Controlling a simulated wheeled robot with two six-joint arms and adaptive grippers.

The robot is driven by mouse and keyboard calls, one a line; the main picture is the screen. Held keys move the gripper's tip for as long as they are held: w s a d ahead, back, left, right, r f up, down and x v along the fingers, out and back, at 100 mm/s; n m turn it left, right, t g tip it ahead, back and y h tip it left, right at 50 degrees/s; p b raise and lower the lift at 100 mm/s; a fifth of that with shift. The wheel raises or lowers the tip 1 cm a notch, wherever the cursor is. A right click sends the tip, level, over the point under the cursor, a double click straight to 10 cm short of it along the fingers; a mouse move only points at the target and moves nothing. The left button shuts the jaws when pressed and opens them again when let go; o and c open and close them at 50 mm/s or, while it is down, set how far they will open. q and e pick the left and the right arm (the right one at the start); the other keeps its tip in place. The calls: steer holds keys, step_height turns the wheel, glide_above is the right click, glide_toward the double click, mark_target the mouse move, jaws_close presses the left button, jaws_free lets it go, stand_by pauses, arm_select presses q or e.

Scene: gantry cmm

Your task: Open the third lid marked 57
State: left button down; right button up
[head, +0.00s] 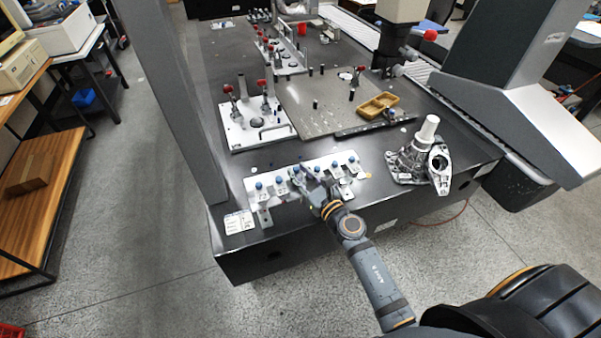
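A pale metal fixture (318,167) lies along the front edge of the dark table. A row of several small blue-topped parts (259,186) stands on it. I cannot make out which of these are lids, and no number 57 is readable. My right gripper (303,182) reaches in from the lower right and is over the middle of the fixture, hiding part of the row. It is too small to tell whether its fingers are open, shut or touching a part. My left gripper is not in view.
A white plate with red-knobbed clamps (240,133) stands behind the fixture, beside a grey plate (312,112) with dark pins. A yellow tray (378,105) lies on it. A metal casting (409,160) stands to the right. Machine columns rise at left (172,90) and right (505,75).

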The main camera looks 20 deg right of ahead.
steer(key=shift+s, duration=0.1)
jaws_close()
steer(key=shift+w, duration=1.3)
jaws_free()
steer(key=v, duration=1.2)
